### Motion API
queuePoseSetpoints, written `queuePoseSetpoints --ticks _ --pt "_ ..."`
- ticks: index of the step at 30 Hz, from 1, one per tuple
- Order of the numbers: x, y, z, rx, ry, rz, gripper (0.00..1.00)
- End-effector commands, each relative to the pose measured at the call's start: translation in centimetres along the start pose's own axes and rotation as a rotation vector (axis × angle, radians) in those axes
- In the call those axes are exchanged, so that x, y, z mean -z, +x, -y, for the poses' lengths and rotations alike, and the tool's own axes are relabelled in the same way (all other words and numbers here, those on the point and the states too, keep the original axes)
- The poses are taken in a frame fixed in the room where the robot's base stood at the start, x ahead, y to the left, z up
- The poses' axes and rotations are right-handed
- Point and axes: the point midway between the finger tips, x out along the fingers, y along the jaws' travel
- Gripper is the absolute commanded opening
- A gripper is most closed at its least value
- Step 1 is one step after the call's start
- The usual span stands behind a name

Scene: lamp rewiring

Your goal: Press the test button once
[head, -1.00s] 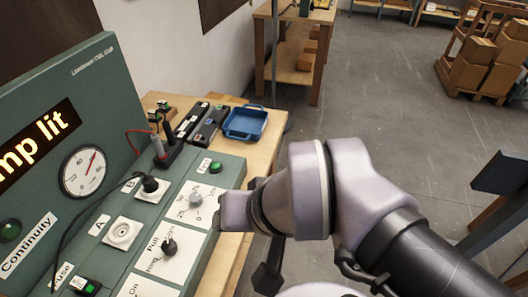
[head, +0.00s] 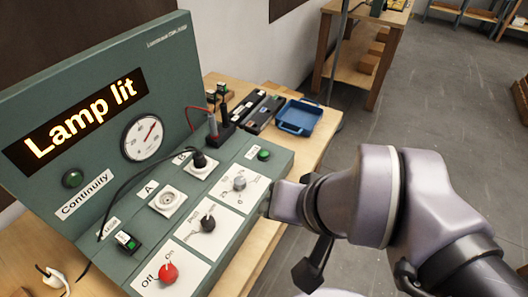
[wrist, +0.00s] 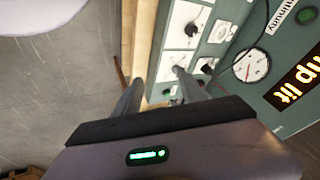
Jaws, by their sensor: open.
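The test bench panel (head: 112,215) is green, with a sloping control deck and an upright back. A small round green button (head: 264,155) sits at the deck's far right end beside a small label too small to read; I take it for the test button. A green spot in the wrist view (wrist: 173,91), seen between the fingers, may be the same button. My gripper (wrist: 158,78) is open and empty, its two grey fingers apart. In the head view my wrist is at the deck's right edge, nearer than the button; the fingertips are not clear there.
The display (head: 78,122) reads "Lamp lit". A gauge (head: 143,138), a green continuity lamp (head: 72,178), a grey knob (head: 239,183), a black knob (head: 208,223) and a red on/off knob (head: 168,272) are on the panel. A blue tray (head: 297,117) lies behind on the wooden bench.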

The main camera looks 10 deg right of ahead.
Motion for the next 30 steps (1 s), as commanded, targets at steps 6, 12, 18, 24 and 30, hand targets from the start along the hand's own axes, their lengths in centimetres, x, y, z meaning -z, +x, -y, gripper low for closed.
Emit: queuePoseSetpoints --ticks 6,12,18,24,30 --pt "0.0 0.0 0.0 0.0 0.0 0.0 0.02" --pt "0.0 0.0 0.0 0.0 0.0 0.0 0.0" --pt "0.0 0.0 0.0 0.0 0.0 0.0 0.0" --pt "0.0 0.0 0.0 0.0 0.0 0.0 0.0" --pt "0.0 0.0 0.0 0.0 0.0 0.0 0.0"
